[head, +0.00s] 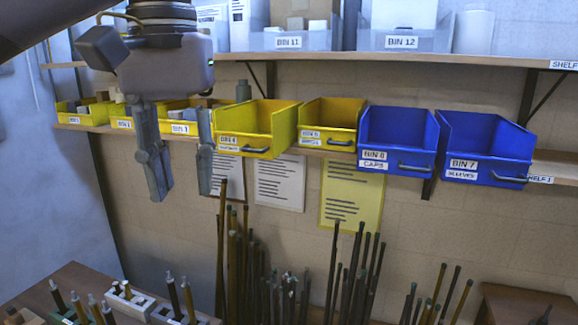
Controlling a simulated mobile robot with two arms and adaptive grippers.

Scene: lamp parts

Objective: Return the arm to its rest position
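My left arm comes in from the upper left of the head view. Its gripper (183,190) hangs with the fingers pointing down, in front of the left part of the bin shelf. The two fingers are apart and nothing shows between them, so it is open and empty. The gripper body and fingers cover parts of the yellow bins behind. My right arm and gripper do not show.
Yellow bins, one marked BIN 4 (238,142), and blue bins, one marked BIN 7 (463,165), line a shelf. Clear bins (290,41) stand on the upper shelf. Upright rods (232,262) stand below. A wooden table (85,280) at lower left holds small upright parts.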

